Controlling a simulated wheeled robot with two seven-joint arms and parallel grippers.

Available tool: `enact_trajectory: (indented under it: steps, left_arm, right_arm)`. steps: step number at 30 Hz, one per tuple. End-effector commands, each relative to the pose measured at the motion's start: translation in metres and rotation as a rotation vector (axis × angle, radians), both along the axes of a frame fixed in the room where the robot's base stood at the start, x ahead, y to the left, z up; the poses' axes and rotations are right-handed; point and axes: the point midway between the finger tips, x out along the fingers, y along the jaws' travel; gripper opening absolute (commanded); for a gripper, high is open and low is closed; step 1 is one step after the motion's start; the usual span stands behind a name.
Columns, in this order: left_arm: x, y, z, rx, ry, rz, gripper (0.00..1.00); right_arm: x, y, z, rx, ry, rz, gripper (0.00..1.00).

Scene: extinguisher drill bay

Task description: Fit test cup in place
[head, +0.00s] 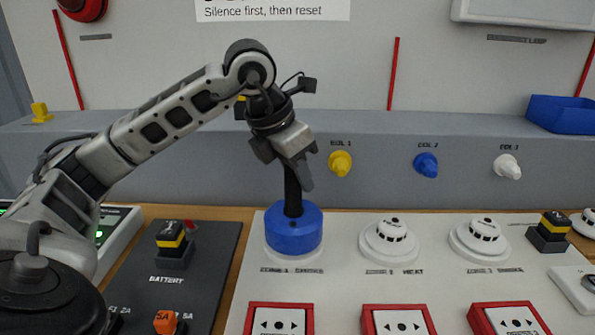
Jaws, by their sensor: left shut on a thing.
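The test cup (294,233) is blue and round with a black upright handle (292,190). It sits over the zone 1 smoke detector position on the white panel, and only a white rim shows below it. My left gripper (296,172) is above the cup, shut on the top of the black handle. The cup looks upright. The detector under the cup is hidden. Two bare white detectors stand to the right, marked zone 2 heat (390,241) and zone 3 smoke (480,238). My right gripper is not in view.
Red call points (401,322) line the front of the white panel (345,277). A dark battery board (205,285) with a yellow-black plug (172,241) lies left. Yellow (340,163), blue (426,165) and white (507,166) knobs sit on the grey ledge behind. A blue bin (562,113) stands back right.

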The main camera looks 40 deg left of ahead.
Motion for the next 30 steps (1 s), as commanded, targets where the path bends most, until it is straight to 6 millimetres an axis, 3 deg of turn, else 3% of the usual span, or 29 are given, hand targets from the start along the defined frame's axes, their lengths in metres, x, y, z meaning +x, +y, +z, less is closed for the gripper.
enact_trajectory:
  steps: [21, 22, 24, 30]
  left_arm:
    - [0.0001, 0.0002, -0.0064, 0.000, -0.002, 0.000, 0.00]
    - [0.0001, 0.0002, -0.0064, 0.000, -0.002, 0.000, 0.31]
    - [0.0001, 0.0002, -0.0064, 0.000, -0.002, 0.000, 0.51]
    - [0.0001, 0.0002, -0.0066, 0.001, -0.001, 0.000, 0.51]
  right_arm:
    - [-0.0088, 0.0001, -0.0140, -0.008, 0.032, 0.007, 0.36]
    - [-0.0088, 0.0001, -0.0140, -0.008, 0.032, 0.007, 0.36]
    - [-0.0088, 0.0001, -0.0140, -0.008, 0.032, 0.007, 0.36]
    - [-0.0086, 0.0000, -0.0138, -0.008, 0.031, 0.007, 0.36]
